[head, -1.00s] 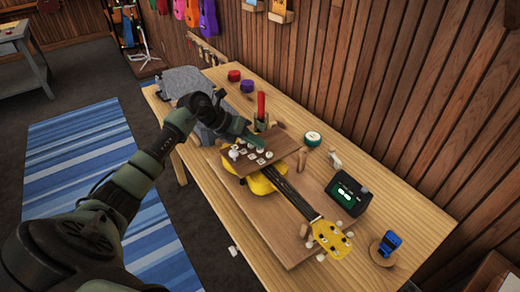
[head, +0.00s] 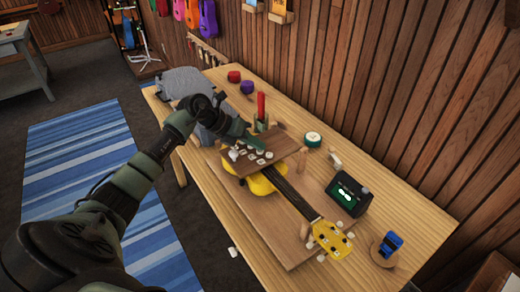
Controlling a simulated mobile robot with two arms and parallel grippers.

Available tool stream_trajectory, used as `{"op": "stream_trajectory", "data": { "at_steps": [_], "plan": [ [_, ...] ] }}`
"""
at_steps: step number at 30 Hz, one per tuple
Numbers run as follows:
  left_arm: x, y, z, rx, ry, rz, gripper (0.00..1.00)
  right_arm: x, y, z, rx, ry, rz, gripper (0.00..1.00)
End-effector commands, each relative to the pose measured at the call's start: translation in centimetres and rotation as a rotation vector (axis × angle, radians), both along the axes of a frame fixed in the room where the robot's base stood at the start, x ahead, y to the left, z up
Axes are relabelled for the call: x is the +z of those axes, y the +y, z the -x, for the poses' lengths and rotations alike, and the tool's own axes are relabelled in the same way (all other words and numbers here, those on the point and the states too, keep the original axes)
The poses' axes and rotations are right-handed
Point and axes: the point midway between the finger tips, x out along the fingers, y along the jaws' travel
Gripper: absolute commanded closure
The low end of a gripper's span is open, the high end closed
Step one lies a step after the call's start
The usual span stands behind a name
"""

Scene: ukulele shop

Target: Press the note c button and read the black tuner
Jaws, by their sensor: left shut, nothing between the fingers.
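A brown board (head: 274,144) with several small white buttons (head: 251,154) stands over the body of a yellow ukulele (head: 261,185). The letters on the buttons are too small to read. The black tuner (head: 359,205) stands to the right of the ukulele's neck. Its screen is lit with green-white marks that I cannot read clearly. My left gripper (head: 259,141) is shut and empty, its tips at the far part of the button board. I cannot tell whether they touch a button. My right gripper is not in view.
A green holder with a red-handled tool (head: 262,107) stands behind the board. A round green-and-white tin (head: 313,139), a blue item (head: 389,243) on a round wooden stand, and red (head: 234,76) and purple (head: 247,87) round items are on the table.

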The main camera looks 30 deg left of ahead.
Motion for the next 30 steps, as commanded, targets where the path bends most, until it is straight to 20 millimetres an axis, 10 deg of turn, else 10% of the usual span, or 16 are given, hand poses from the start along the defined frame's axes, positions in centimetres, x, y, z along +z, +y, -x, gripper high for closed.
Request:
{"op": "stream_trajectory", "data": {
  "at_steps": [30],
  "plan": [
    [4.1,0.1,0.0,0.0,-0.001,-0.003,1.0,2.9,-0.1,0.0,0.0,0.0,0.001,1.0]
  ]
}}
